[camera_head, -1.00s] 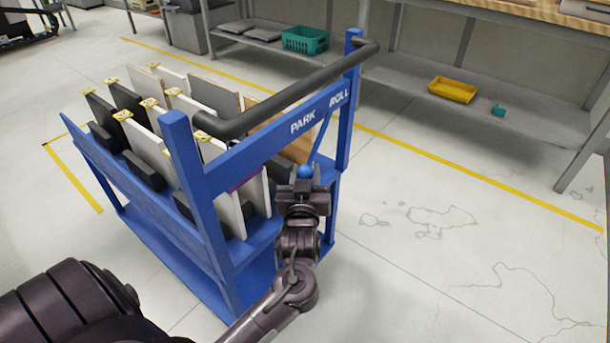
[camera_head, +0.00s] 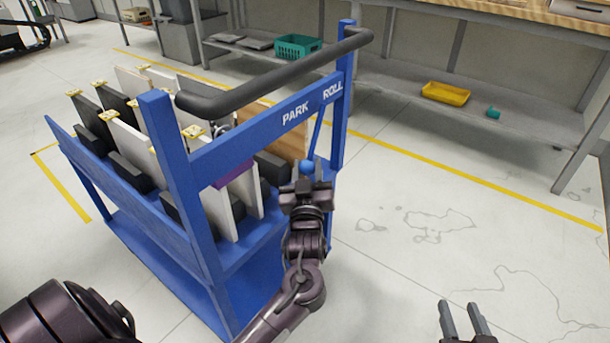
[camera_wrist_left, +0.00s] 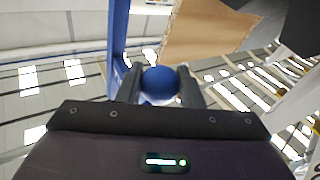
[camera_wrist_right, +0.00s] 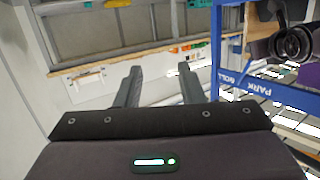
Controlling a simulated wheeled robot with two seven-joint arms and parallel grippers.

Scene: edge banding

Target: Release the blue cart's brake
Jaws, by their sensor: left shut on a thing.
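The blue cart (camera_head: 172,230) stands in the middle-left of the head view, with the words PARK (camera_head: 295,115) and ROLL (camera_head: 333,90) on its end rail. A thin blue brake lever (camera_head: 318,135) hangs below this rail, near the post at the ROLL end, and ends in a round blue knob (camera_head: 307,167). My left gripper (camera_head: 306,180) is shut on the knob; the left wrist view shows the knob (camera_wrist_left: 159,84) between the two fingers. My right gripper (camera_head: 463,318) is open and empty, low in the head view, away from the cart.
The cart carries several upright panels (camera_head: 128,145) and has a black push handle (camera_head: 275,80) above the rail. A grey shelf (camera_head: 400,85) with a yellow bin (camera_head: 446,93) and a green crate (camera_head: 298,46) stands behind. The floor (camera_head: 420,240) to the right is clear.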

